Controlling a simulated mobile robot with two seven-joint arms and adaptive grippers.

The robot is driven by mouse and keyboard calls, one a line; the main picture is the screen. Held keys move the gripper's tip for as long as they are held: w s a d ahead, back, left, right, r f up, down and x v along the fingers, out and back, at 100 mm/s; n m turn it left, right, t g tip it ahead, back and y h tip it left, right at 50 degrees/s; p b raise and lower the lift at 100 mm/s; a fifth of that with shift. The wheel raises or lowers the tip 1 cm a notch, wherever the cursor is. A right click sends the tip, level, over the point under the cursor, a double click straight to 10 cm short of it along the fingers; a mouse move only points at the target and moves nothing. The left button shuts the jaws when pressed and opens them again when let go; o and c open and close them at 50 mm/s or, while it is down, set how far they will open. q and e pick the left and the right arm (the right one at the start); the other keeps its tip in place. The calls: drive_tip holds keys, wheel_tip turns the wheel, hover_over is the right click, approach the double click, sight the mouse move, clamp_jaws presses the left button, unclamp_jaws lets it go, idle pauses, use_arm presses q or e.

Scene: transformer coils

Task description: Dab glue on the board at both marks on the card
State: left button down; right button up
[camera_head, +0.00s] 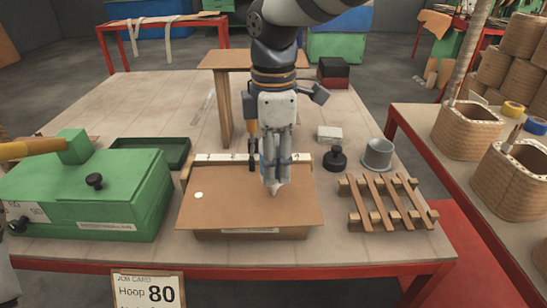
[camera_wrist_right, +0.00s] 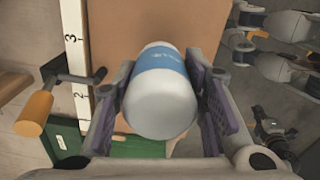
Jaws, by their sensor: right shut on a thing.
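The brown board (camera_head: 235,212) lies flat at the front middle of the table; it also shows in the wrist view (camera_wrist_right: 130,25). One white dab (camera_head: 198,195) is on its left part. My right gripper (camera_head: 275,168) is shut on the glue bottle, white with a blue band (camera_wrist_right: 160,95), nozzle down over the board's right half. I cannot tell whether the tip touches the board, and the spot under it is hidden. A white ruler strip (camera_head: 228,157) runs along the board's back edge, with numbers 2 and 3 in the wrist view. The job card (camera_head: 148,289) reads "Hoop 80".
A green machine (camera_head: 90,200) with an orange handle stands left of the board, a green tray (camera_head: 160,152) behind it. A wooden slatted rack (camera_head: 385,205), a grey cup (camera_head: 377,153) and a black knobbed weight (camera_head: 335,159) are at right. The table's back left is clear.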

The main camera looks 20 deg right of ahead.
drive_tip(key=shift+r+p, duration=0.3)
drive_tip(key=shift+r, duration=2.25)
drive_tip(key=shift+f, duration=2.15)
drive_tip(key=shift+f, duration=0.4)
drive_tip(key=shift+r, duration=2.55)
